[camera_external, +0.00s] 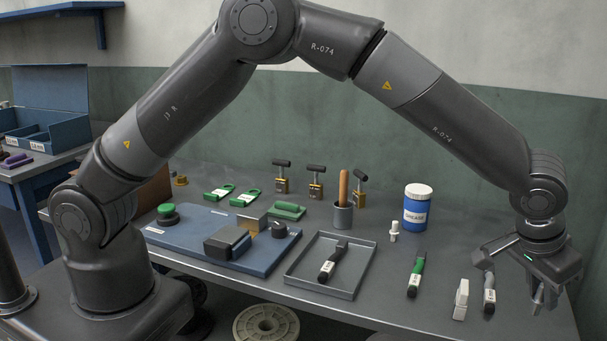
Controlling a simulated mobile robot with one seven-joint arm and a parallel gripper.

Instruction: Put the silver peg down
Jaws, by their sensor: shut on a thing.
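My gripper (545,291) is at the right end of the grey workbench, pointing down close above its surface. Its jaws are shut on the silver peg (538,299), a small pale metal piece showing at the fingertips. The fingers hide much of the peg, and I cannot tell whether its lower end touches the bench.
Left of my gripper lie a grey-and-black tool (489,295), a white piece (461,300) and a green-and-black tool (415,278). A shallow grey tray (299,283), a grease tub (417,208) and a small white peg (394,232) stand further left.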

